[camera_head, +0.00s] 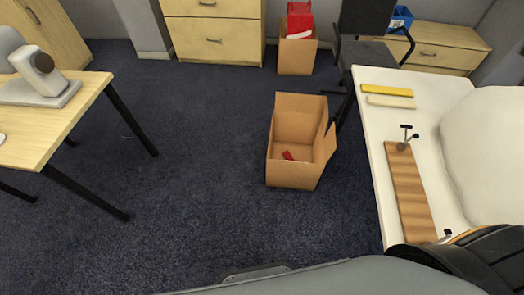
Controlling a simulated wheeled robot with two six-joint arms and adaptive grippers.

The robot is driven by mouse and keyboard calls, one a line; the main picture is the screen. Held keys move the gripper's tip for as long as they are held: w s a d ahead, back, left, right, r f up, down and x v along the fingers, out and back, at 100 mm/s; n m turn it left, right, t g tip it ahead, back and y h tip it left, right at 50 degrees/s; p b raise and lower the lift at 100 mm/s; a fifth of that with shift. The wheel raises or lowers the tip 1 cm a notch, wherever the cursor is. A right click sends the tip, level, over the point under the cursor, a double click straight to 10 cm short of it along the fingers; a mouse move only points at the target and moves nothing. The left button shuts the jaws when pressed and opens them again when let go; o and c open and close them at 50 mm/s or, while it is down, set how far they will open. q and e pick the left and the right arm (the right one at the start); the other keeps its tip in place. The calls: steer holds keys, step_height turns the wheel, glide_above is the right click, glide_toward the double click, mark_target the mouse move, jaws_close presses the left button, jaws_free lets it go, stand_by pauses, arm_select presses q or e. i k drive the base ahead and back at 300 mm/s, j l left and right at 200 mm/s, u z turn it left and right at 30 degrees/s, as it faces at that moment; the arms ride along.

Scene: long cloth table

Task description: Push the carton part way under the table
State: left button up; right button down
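An open, upright brown carton (290,175) stands on the dark carpet near the middle of the view. Its flaps are up or folded out, and a small red item (288,156) lies inside. A light wooden table (60,115) with black legs is at the left, with open floor between it and the carton. A white table (372,150) is at the right, close to the carton's right side. I cannot tell which table is meant. Neither of my grippers is in view.
A second carton (297,58) holding red items stands at the back by the drawers (213,38). A black chair (367,45) stands behind the carton. A wooden board (408,190) lies on the white table. The carpet left of the carton is clear.

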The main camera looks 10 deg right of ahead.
mark_target(299, 126)
steer(key=i+j+u, duration=0.25)
steer(key=i, duration=0.8)
steer(key=i+u, duration=0.2)
steer(key=i, duration=0.85)
steer(key=i+j+z, duration=0.1)
steer(key=i+z, duration=0.25)
steer(key=i+j+z, duration=0.2)
steer(key=i+z, duration=0.2)
steer(key=i+j+z, duration=0.35)
